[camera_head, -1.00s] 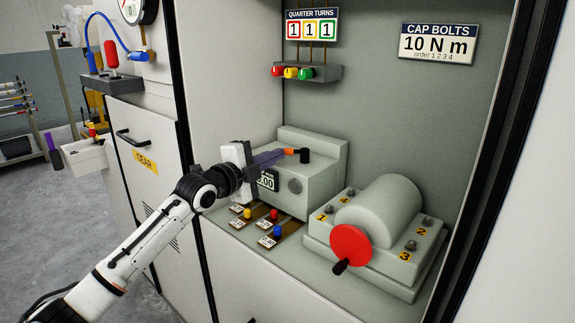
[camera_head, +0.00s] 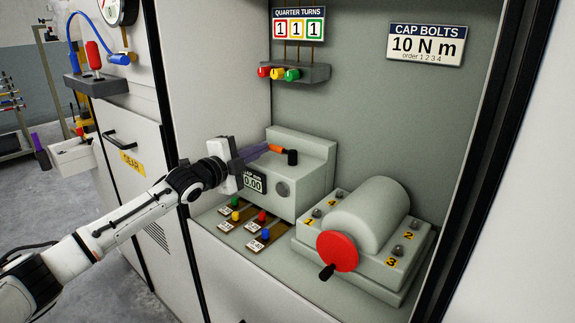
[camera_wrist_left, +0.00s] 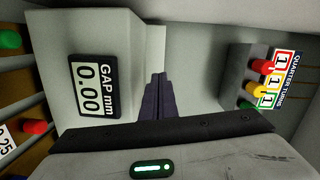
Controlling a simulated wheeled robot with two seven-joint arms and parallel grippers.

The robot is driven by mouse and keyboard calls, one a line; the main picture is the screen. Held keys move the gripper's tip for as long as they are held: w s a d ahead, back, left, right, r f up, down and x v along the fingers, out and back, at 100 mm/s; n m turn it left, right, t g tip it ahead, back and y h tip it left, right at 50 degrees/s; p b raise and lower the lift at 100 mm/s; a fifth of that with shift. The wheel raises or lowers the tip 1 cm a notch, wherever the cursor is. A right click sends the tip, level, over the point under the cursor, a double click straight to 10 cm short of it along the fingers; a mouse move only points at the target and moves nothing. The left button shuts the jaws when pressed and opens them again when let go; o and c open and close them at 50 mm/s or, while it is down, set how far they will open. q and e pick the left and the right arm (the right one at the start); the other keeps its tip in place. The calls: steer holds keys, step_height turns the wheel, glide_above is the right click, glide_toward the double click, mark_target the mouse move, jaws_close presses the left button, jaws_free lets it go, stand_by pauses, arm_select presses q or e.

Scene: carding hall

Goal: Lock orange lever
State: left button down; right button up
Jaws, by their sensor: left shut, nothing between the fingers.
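The orange lever (camera_head: 277,149) shows as a short orange shaft with a black end, at the top front of the grey gap-gauge box (camera_head: 313,147). My left gripper (camera_head: 263,150) comes in from the left, its dark purple fingers shut and empty. In the head view the fingertips overlap the lever's left end; I cannot tell whether they touch it. In the left wrist view the shut fingers (camera_wrist_left: 156,98) point past the display (camera_wrist_left: 93,87), which reads 0.00, and the lever does not show. My right gripper is not in view.
Coloured knobs (camera_head: 265,235) on slotted plates lie below the box. Right of it stands a grey domed housing (camera_head: 380,215) with a red handwheel (camera_head: 338,251). Above hangs a shelf with red, yellow and green knobs (camera_head: 277,73). The cabinet's left wall is close to my arm.

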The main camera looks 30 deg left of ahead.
arm_select(q)
steer(key=shift+a, duration=0.1)
stand_by(0.5)
steer(key=s+b, duration=0.2)
steer(key=s, duration=0.8)
steer(key=shift+a+r, duration=0.2)
steer(key=shift+a, duration=0.15)
steer(key=shift+s, duration=0.1)
